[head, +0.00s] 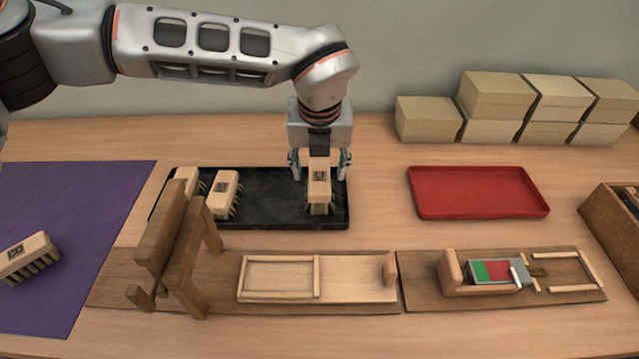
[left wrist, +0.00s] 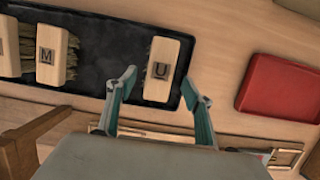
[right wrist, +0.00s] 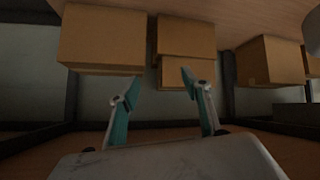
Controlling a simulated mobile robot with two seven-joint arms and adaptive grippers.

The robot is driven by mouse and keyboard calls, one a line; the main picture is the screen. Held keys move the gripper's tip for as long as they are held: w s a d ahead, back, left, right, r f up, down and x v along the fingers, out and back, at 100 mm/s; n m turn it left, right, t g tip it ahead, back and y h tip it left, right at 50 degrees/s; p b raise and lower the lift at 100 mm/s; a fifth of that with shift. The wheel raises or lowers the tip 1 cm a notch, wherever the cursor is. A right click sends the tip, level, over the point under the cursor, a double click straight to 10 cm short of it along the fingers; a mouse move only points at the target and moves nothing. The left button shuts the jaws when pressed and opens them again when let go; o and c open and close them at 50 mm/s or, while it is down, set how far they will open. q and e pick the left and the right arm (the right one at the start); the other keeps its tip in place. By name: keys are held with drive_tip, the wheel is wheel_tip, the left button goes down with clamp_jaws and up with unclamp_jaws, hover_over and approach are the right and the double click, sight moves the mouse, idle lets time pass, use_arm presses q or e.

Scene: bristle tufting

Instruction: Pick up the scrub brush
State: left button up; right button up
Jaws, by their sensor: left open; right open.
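Several wooden scrub brushes with dark bristles are in view. One marked U (left wrist: 161,70) stands at the right end of the black tray (head: 270,213); it also shows in the head view (head: 319,181). My left gripper (head: 320,168) is open over this brush, its fingers on either side and apart from it in the left wrist view (left wrist: 158,90). A brush marked M (left wrist: 52,55) and another brush (left wrist: 8,46) stand at the tray's left end. One more brush (head: 27,257) lies on the purple mat (head: 75,200). My right gripper (right wrist: 154,85) is open and empty, facing cardboard boxes.
A red tray (head: 478,192) lies empty to the right. A wooden stand (head: 172,240) and a wooden board with a frame (head: 320,278) are in front. A fixture with a green and red gauge (head: 492,271) sits front right. Boxes (head: 530,105) are stacked behind.

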sight(320, 177)
use_arm(q)
drive_tip(key=b+x, duration=0.1)
drive_tip(key=x, duration=0.3)
drive_tip(key=shift+w+f, duration=0.15)
drive_tip(key=shift+f, duration=0.1)
drive_tip(key=shift+w+f, duration=0.1)
drive_tip(key=shift+f, duration=0.2)
drive_tip(key=shift+r, duration=0.1)
use_arm(e)
drive_tip(key=shift+w+a+r, duration=0.15)
drive_tip(key=shift+w+r, duration=0.3)
drive_tip(key=shift+w, duration=0.35)
use_arm(q)
drive_tip(key=shift+f, duration=0.25)
use_arm(e)
drive_tip(key=shift+s, duration=0.4)
drive_tip(key=shift+w+a, duration=0.1)
use_arm(q)
drive_tip(key=c, duration=1.3)
drive_tip(key=shift+o, duration=0.2)
use_arm(e)
drive_tip(key=shift+w+r, duration=0.15)
drive_tip(key=shift+w, duration=0.15)
